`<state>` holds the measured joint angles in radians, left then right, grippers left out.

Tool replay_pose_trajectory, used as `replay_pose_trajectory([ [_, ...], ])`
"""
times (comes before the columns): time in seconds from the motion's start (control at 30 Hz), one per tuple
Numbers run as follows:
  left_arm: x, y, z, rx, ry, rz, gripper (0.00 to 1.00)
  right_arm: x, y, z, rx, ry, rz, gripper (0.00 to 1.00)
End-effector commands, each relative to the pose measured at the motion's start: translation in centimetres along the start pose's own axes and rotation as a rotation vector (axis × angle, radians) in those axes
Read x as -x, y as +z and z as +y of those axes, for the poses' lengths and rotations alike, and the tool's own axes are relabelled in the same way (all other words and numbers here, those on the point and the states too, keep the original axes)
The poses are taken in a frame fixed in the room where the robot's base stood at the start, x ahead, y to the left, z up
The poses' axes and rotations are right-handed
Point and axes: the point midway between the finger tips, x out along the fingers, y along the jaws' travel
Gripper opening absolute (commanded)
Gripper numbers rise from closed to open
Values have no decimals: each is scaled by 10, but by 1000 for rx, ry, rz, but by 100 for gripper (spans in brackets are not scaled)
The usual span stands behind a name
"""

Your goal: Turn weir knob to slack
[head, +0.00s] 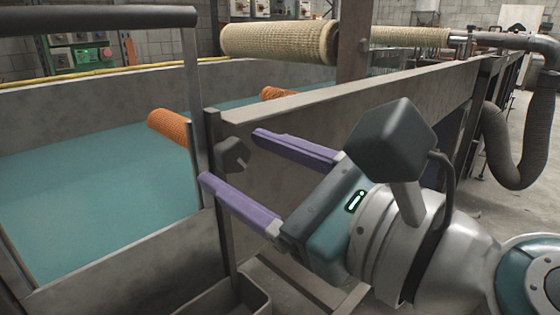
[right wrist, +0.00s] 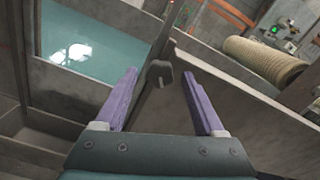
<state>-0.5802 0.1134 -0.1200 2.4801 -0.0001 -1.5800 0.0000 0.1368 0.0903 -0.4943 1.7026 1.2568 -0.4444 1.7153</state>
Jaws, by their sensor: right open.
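The weir knob (head: 233,155) is a small dark grey lobed knob on the post at the near end of the tank wall. It also shows in the right wrist view (right wrist: 159,74), ahead of and between the fingers. My right gripper (head: 228,158) has two purple fingers spread wide, one on either side of the knob in the head view. In the right wrist view the gripper (right wrist: 164,72) is open and empty, and I see no finger touching the knob. I cannot tell how much depth separates them. My left gripper is not in view.
A beige mesh roller (head: 280,42) lies above the wall. A ribbed grey hose (head: 515,150) hangs at the right. A dark open trough (head: 225,300) stands below the gripper.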

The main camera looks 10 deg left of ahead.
Motion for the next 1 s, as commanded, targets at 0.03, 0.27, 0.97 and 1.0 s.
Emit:
replay_pose_trajectory([
  [0.03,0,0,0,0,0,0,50,0,0,0,0,0,0,71],
  [0.27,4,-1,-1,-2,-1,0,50,25,0,0,-1,0,3,71],
  [0.97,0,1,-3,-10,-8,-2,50,100,0,0,0,0,0,71],
  [1.0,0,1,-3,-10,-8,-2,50,100,0,0,0,0,0,71],
])
